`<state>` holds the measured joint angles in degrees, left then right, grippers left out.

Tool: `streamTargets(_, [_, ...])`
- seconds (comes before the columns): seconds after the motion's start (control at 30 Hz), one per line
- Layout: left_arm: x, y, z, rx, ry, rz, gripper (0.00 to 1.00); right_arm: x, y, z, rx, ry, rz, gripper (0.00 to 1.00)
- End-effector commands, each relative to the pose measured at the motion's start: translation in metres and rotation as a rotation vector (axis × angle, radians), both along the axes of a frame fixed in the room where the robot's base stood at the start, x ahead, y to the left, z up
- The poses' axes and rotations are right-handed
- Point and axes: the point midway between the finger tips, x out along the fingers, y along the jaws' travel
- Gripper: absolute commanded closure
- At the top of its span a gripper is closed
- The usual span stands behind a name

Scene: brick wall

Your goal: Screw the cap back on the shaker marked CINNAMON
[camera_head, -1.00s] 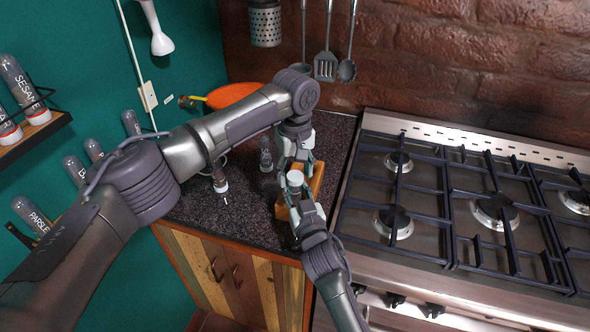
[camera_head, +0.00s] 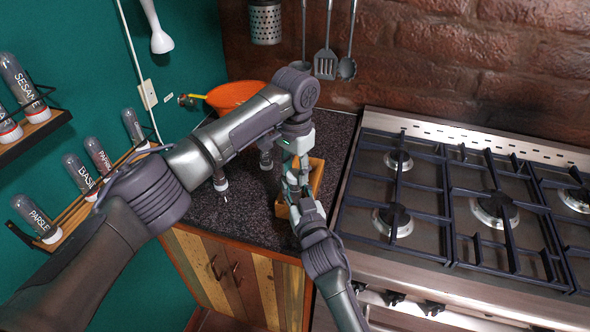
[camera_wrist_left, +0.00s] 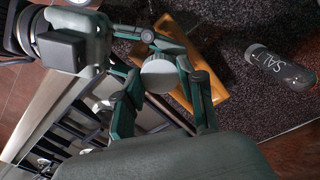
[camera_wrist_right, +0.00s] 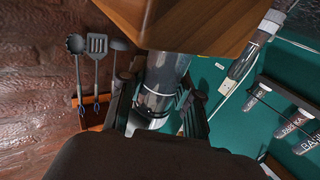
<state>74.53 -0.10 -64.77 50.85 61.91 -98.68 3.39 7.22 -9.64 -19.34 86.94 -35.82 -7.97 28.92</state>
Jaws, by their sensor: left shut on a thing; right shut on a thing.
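A white round cap (camera_wrist_left: 160,76) is between the fingers of my left gripper (camera_head: 294,166) in the left wrist view. My left gripper is shut on it from above. My right gripper (camera_head: 296,188) is just below and is shut on a dark glass shaker (camera_wrist_right: 166,72), seen in the right wrist view with a white end (camera_wrist_right: 150,122). The two grippers are close together beside a wooden box on the counter. The held shaker's label is not readable. In the head view my left arm and gripper hide the cap. I cannot tell how tightly it is seated.
The wooden box (camera_head: 316,178) is right beside the grippers. An orange bowl (camera_head: 235,95) is behind, a gas stove (camera_head: 460,210) at right.

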Motion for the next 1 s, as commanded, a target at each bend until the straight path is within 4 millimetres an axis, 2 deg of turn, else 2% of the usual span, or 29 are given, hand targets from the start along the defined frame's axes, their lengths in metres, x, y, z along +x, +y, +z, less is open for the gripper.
streamTargets(0.2, [-0.0001, -0.0001, -0.0009, 0.000, 0.000, -0.563, 1.00, 0.0002, -0.0002, 0.0003, 0.000, -0.001, 0.000, 1.00])
streamTargets(0.4, [0.0004, 0.0003, -0.0007, 0.000, 0.000, -1.000, 1.00, 0.0001, -0.0002, 0.0004, 0.000, -0.001, 0.000, 1.00])
streamTargets(0.43, [0.0005, 0.0004, -0.0007, 0.001, -0.001, -1.045, 1.00, 0.0001, -0.0002, 0.0004, 0.000, -0.001, 0.000, 1.00])
streamTargets(0.57, [0.0007, 0.0006, -0.0006, 0.001, 0.000, -1.042, 1.00, 0.0000, -0.0001, 0.0004, 0.000, -0.001, 0.000, 1.00])
streamTargets(0.6, [0.0007, 0.0006, -0.0005, 0.001, 0.000, -1.042, 0.59, 0.0000, -0.0001, 0.0004, 0.000, -0.001, 0.000, 1.00])
streamTargets(0.73, [0.0006, 0.0005, -0.0005, 0.001, -0.001, -1.041, 0.38, 0.0000, -0.0001, 0.0003, 0.000, -0.001, 0.000, 1.00])
streamTargets(1.0, [0.0004, 0.0003, -0.0005, 0.000, -0.001, -1.040, 0.36, 0.0000, -0.0001, 0.0003, 0.000, -0.001, 0.000, 1.00])
